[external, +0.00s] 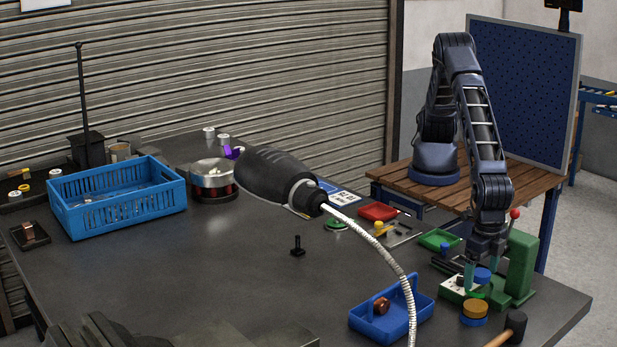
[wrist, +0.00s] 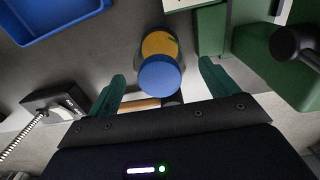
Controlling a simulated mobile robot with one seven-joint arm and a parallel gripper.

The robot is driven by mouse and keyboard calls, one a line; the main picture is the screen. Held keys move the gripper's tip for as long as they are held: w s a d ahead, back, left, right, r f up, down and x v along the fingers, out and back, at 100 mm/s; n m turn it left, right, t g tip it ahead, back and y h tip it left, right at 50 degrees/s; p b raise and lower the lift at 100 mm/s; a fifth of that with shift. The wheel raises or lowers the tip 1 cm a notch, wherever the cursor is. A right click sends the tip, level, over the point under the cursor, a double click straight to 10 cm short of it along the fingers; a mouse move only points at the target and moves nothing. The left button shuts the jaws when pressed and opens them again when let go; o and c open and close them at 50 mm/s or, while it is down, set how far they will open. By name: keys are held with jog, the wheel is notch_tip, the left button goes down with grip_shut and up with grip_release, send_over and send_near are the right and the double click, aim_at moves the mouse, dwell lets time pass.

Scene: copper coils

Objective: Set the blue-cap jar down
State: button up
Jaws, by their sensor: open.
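My gripper is open and low over the bench.
A green press (external: 520,262) stands close to the right of my gripper. A blue caddy (external: 365,321) is to the left. A hammer (external: 515,326) lies at the front edge. A blue crate (external: 120,212) is far left. The bench's middle is mostly clear.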

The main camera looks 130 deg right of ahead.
notch_tip(320, 180, up, 9)
jog(key=shift+r, duration=0.1)
dwell(0.3)
jog(key=shift+d+r, duration=0.15)
jog(key=shift+d, duration=0.05)
jog(key=d+r+m+t, duration=0.1)
jog(key=d+r+m, duration=0.1)
jog(key=d+r, duration=0.65)
jog(key=d+r+m, duration=0.2)
jog(key=d+r, duration=0.4)
jog(key=d, duration=0.5)
jog(key=s+d+r+m+t, duration=0.15)
jog(key=s+d+r, duration=0.25)
jog(key=d, duration=0.6)
jog(key=s+d+r+m, duration=0.3)
jog(key=d+r, duration=0.1)
jog(key=d, duration=0.5)
jog(key=s+d+r+m, duration=0.2)
jog(key=s+d+m, duration=0.3)
jog(key=s+d, duration=0.85)
jog(key=s+d+f+m+t, duration=0.1)
jog(key=s+d+f+m, duration=0.1)
jog(key=s+d, duration=0.3)
jog(key=s+d+f+m+t, duration=0.1)
jog(key=s+d+f, duration=0.3)
jog(key=s, duration=0.5)
jog(key=shift+s+d+m, duration=0.3)
jog(key=shift+d+m, duration=0.45)
jog(key=shift+d, duration=0.05)
